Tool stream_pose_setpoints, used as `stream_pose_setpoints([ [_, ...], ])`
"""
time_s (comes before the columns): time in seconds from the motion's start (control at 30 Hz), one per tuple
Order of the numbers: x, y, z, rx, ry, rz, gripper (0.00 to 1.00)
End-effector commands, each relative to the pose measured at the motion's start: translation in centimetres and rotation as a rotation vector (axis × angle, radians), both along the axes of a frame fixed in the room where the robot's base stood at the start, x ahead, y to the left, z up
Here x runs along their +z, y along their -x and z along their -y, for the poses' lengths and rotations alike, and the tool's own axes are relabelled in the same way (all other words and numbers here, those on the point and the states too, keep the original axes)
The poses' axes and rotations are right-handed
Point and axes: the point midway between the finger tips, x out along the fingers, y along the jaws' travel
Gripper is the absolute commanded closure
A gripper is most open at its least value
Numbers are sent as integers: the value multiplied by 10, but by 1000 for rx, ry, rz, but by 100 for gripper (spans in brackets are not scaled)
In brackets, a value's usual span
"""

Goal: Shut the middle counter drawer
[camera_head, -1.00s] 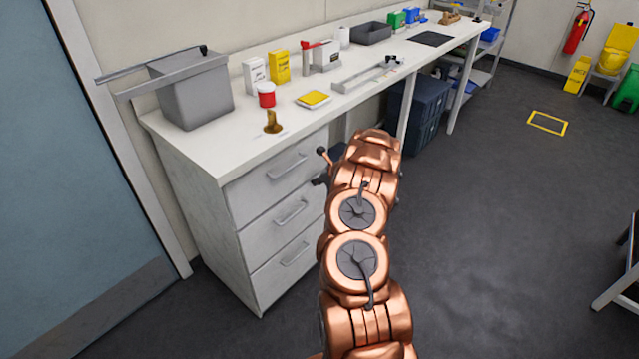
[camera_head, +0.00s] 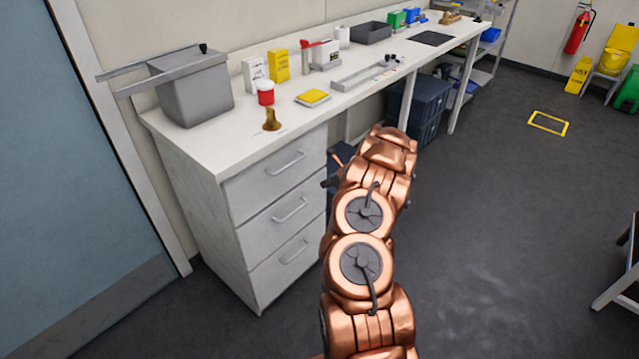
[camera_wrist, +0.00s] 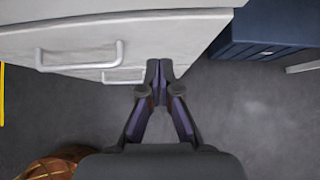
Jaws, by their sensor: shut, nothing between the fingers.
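The middle counter drawer (camera_head: 262,230) is the second of three grey-white drawers at the near end of the counter. Its front looks flush with the top drawer (camera_head: 250,186) and bottom drawer (camera_head: 275,275), with no visible gap. Its bar handle (camera_head: 290,209) is in clear view. In the wrist view, two drawer handles show, one nearer (camera_wrist: 80,56) and one partly below it (camera_wrist: 124,74). My gripper (camera_wrist: 160,72) is shut and empty, just off the right end of the drawer fronts. In the head view my arm hides most of it.
A dark blue crate (camera_head: 425,100) stands under the counter, beyond my arm.

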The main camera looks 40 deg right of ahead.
Motion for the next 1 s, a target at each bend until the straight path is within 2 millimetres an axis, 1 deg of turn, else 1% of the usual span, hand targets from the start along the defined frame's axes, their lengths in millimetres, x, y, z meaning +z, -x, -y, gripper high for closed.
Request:
stream_pose_setpoints([
  [0.03, 7, 3, 1, 0, 2, 4, 100],
  [0.1, 13, 8, 1, 2, 3, 4, 100],
  [0.23, 23, 19, 0, 4, 0, 2, 100],
  [0.4, 39, 33, 4, 1, 4, 5, 100],
  [0.63, 57, 52, 5, 3, 1, 2, 100],
  [0.8, 65, 60, 7, 4, 2, 2, 100],
  [1.0, 67, 63, 7, 4, 3, 1, 100],
])
